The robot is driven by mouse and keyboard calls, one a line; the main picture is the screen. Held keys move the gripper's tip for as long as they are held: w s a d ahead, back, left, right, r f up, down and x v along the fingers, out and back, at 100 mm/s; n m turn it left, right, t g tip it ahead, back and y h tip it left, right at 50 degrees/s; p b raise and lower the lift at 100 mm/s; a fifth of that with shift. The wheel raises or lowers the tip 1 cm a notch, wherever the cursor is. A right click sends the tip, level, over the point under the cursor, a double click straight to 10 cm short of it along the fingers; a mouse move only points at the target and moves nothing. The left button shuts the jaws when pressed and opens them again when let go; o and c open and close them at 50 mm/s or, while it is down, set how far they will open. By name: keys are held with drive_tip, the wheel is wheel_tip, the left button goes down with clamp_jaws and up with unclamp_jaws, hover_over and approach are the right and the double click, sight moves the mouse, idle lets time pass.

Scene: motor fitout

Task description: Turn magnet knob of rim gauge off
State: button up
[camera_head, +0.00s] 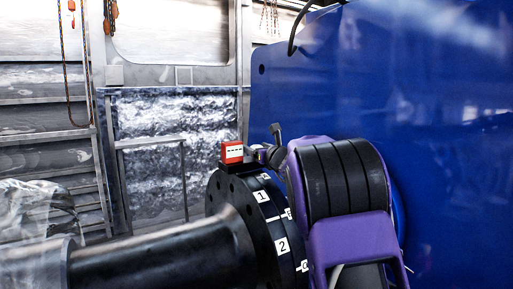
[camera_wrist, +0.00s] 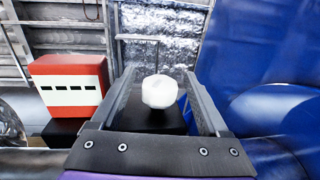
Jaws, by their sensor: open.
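The rim gauge shows in the wrist view as a red box (camera_wrist: 68,92) with a white band and dark dashes. A white, faceted knob (camera_wrist: 159,91) stands on a black block (camera_wrist: 150,121) to its right. My gripper (camera_wrist: 158,72) is open, with one grey finger on each side of the knob. Gaps show between the knob and both fingers, and I see no contact. In the head view the red box (camera_head: 233,152) sits on top of the black flange (camera_head: 222,193). The knob cannot be made out there, beside my purple arm.
The flange carries white number labels (camera_head: 262,196) and joins a dark shaft (camera_head: 165,254). A large blue housing (camera_head: 420,90) stands close on the right. Metal wall panels and a railing (camera_head: 150,143) are behind. The red box lies just left of my left finger.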

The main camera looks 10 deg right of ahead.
clamp_jaws()
idle(0.4)
drive_tip(key=shift+d+p, duration=0.1)
drive_tip(key=shift+p, duration=0.2)
drive_tip(key=n+g+y+p, duration=0.1)
drive_tip(key=y, duration=0.1)
drive_tip(key=shift+d+n+y, duration=0.1)
drive_tip(key=shift+n+y, duration=0.2)
drive_tip(key=shift+n, duration=0.1)
drive_tip(key=shift+n+g+y+p, duration=0.55)
drive_tip(key=shift+n+g+y, duration=1.45)
drive_tip(key=shift+y, duration=0.7)
drive_tip(key=shift+n, duration=0.3)
unclamp_jaws()
